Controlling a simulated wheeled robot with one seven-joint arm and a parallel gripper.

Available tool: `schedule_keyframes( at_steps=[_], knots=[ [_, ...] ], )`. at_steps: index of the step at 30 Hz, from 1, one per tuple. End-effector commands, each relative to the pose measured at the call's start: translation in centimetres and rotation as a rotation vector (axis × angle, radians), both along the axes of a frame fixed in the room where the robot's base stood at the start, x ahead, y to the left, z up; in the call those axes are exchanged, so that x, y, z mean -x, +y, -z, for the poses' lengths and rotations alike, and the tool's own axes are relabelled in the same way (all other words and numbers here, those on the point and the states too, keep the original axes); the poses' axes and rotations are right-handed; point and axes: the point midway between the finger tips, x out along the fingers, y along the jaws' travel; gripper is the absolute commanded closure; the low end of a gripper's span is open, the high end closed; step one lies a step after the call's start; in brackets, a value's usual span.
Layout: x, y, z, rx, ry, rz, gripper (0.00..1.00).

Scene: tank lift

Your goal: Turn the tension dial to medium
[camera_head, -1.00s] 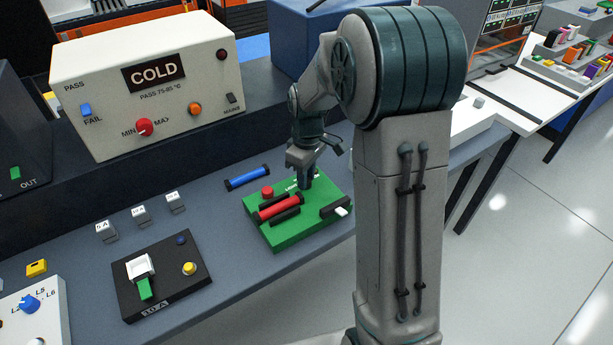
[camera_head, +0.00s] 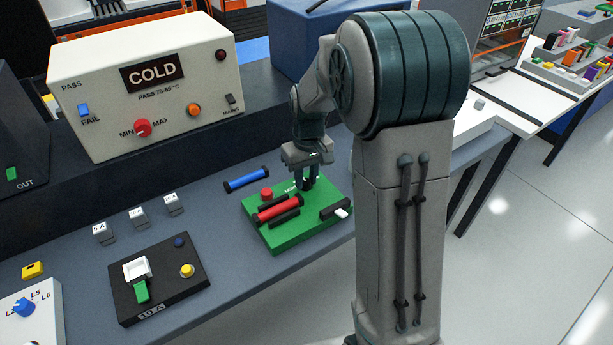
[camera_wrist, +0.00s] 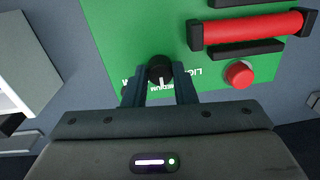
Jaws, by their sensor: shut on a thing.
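The tension dial (camera_wrist: 159,68) is a small black knob with a white pointer line, on the green board (camera_wrist: 125,45). In the wrist view the words LIGHT and MEDIUM are printed beside it, partly covered by my fingers. The pointer runs down the picture, towards the MEDIUM side lettering; its exact setting is hard to tell. My gripper (camera_wrist: 160,90) is shut on the dial, one finger on each side. In the head view my gripper (camera_head: 309,183) points down at the back of the green board (camera_head: 300,229), and the dial is hidden there.
On the board are a red roller (camera_head: 279,209) in black holders, a red button (camera_head: 266,194) and a black switch block (camera_head: 333,209). A blue roller (camera_head: 246,180) lies behind it. A black fuse box (camera_head: 195,262) stands to the left.

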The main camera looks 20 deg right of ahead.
Motion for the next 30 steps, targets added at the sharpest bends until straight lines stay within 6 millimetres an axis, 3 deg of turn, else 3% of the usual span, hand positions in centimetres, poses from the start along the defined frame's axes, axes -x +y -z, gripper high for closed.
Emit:
schedule_keyframes(
  at_steps=[10, 11, 12, 13, 23, 30],
  knots=[
    [-0.1, 0.0, -0.2, 0.000, -0.005, 0.001, 0.98],
    [-0.1, 0.0, -0.2, 0.000, -0.005, 0.001, 0.67],
    [-0.1, 0.0, -0.2, 0.000, -0.005, 0.000, 0.56],
    [-0.1, 0.0, -0.2, 0.000, -0.005, 0.000, 0.54],
    [-0.1, 0.0, -0.4, 0.000, -0.003, 0.000, 0.54],
    [-0.2, -0.2, -4.3, 0.000, -0.008, 0.000, 0.54]
  ],
)
